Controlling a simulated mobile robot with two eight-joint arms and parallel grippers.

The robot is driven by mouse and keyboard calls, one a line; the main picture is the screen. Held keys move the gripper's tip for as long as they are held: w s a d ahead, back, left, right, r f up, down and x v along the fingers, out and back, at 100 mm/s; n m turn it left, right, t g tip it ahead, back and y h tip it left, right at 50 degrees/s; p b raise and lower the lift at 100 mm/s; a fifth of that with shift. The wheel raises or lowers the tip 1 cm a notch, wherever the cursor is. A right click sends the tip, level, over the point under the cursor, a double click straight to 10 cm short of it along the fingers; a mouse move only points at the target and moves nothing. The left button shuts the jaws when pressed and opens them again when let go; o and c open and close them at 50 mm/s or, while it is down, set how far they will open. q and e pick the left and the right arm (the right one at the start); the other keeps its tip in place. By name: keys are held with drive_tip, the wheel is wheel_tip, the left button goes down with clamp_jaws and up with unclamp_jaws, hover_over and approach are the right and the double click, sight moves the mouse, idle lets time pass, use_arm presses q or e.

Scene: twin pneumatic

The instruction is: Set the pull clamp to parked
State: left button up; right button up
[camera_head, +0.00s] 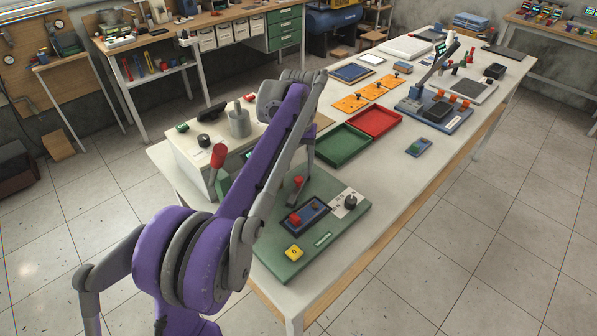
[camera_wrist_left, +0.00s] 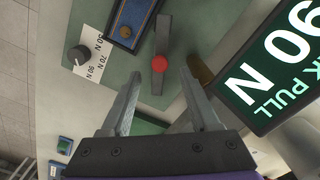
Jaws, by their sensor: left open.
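A grey lever with a red ball knob (camera_wrist_left: 165,66) stands on the green panel (camera_wrist_left: 115,65) in the left wrist view; I take it to be the pull clamp's handle. In the head view its red knob (camera_head: 297,182) shows beside my purple arm. My left gripper (camera_wrist_left: 160,74) is open, with the knob between its fingertips in the picture; contact cannot be told. A dark display reading 90 N (camera_wrist_left: 270,70) is at right. A black dial (camera_wrist_left: 78,55) with 50, 70 and 90 N marks is at left. My right gripper is not in view.
A red-handled lever (camera_head: 218,157) stands on a white box left of the panel. A red button (camera_head: 295,219) and yellow button (camera_head: 294,252) are on the panel. Green (camera_head: 344,148) and red (camera_head: 375,121) trays lie behind. Bare tabletop (camera_head: 400,180) is at right.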

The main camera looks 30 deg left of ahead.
sight(300, 179)
use_arm(q)
wheel_tip(300, 179, up, 7)
drive_tip(key=shift+f+p, duration=0.15)
drive_tip(key=shift+p, duration=0.2)
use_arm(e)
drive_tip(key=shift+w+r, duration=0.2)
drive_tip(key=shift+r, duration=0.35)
